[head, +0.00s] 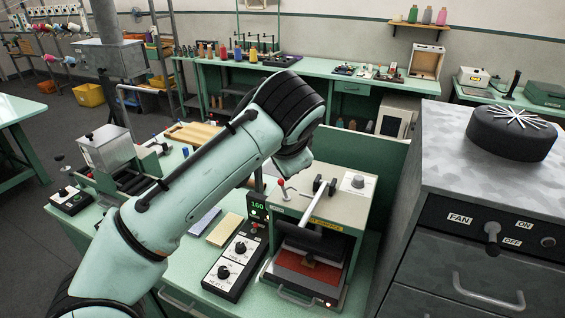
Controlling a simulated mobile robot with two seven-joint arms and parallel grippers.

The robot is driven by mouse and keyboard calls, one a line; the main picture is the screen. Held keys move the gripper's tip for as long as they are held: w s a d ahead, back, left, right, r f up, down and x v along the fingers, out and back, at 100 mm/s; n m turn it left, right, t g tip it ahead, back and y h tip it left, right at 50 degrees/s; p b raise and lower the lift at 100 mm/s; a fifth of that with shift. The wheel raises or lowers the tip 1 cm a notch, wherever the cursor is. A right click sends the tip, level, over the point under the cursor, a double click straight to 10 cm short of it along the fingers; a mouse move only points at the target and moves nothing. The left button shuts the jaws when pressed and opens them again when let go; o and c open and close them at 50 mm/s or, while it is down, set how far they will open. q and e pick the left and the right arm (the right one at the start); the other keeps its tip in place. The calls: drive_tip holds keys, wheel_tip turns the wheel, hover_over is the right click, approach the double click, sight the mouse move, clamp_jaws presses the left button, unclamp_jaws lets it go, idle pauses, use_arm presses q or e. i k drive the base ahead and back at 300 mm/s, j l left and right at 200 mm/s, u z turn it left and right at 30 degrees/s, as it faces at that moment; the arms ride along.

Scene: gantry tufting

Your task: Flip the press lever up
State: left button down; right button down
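The press (345,205) stands on the green bench in the lower middle of the head view, with a grey top and an open dark front showing a red pad (305,266). On its top a short metal arm with a black crossbar handle (323,186) sticks up at a slant. A small red-tipped lever (282,184) stands left of it by a small label. I cannot tell for certain which is the press lever. One pale green arm of mine crosses from the lower left, its black wrist end above and behind the press. No gripper fingers show.
A control box with two knobs (234,262) and a green "160" display (258,207) sit left of the press. A grey cabinet (445,165) with a FAN switch (492,232) stands close on the right. A green panel (365,158) rises behind the press.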

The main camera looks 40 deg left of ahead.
sight(299, 231)
drive_tip(key=k+l, duration=0.75)
drive_tip(key=l, duration=0.25)
